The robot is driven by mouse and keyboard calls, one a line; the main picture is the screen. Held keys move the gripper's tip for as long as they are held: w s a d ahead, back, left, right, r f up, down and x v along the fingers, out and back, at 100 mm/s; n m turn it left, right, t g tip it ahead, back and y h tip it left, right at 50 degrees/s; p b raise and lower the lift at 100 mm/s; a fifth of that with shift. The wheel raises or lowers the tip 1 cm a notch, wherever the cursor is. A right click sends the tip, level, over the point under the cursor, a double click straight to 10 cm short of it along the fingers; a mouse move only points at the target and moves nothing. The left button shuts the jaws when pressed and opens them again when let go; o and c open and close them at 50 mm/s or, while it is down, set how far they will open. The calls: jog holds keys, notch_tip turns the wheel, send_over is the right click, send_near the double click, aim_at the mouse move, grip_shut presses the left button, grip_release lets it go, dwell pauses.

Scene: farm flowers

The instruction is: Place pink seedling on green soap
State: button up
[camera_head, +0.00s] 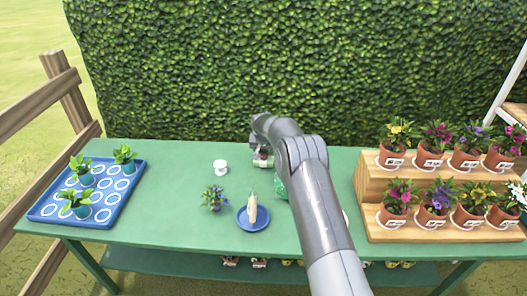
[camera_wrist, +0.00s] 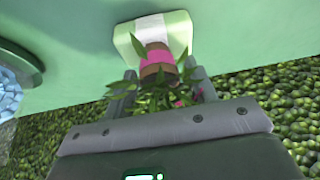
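In the head view my gripper (camera_head: 262,159) is over the back middle of the table, partly hidden by my arm. The green soap (camera_wrist: 181,30), a pale green block with a white band, lies just beyond the pot in the wrist view. Whether pot and soap touch, I cannot tell. In the head view the soap (camera_head: 281,188) is mostly hidden behind my arm.
A blue plate (camera_head: 243,224) with a cream upright object, a loose purple-flowered plant (camera_head: 214,198) and a small white item (camera_head: 220,166) stand left of my arm. A blue tray (camera_head: 48,211) holds seedlings far left. A wooden stepped stand (camera_head: 372,190) with potted flowers is right.

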jog(key=shift+o, duration=0.7)
jog(key=shift+r, duration=0.1)
jog(key=shift+r, duration=0.2)
jog(key=v, duration=1.2)
jog(key=s+d+r, duration=0.6)
jog(key=s+r, duration=0.5)
jog(key=s+d+r, duration=0.7)
jog(key=s+r, duration=0.3)
jog(key=s+d+r+t, duration=0.1)
jog(key=s+d, duration=0.1)
jog(key=s, duration=0.6)
jog(key=s+d+r, duration=0.2)
jog(key=s+d, duration=0.1)
jog(key=s, duration=0.5)
jog(key=s+d+f, duration=0.1)
jog(key=s+f, duration=0.1)
jog(key=s, duration=0.6)
jog(key=s+d+f, duration=0.1)
jog(key=s+f, duration=0.2)
jog(key=s, duration=0.5)
jog(key=shift+s+d+f, duration=0.15)
jog(key=shift+s+d, duration=0.1)
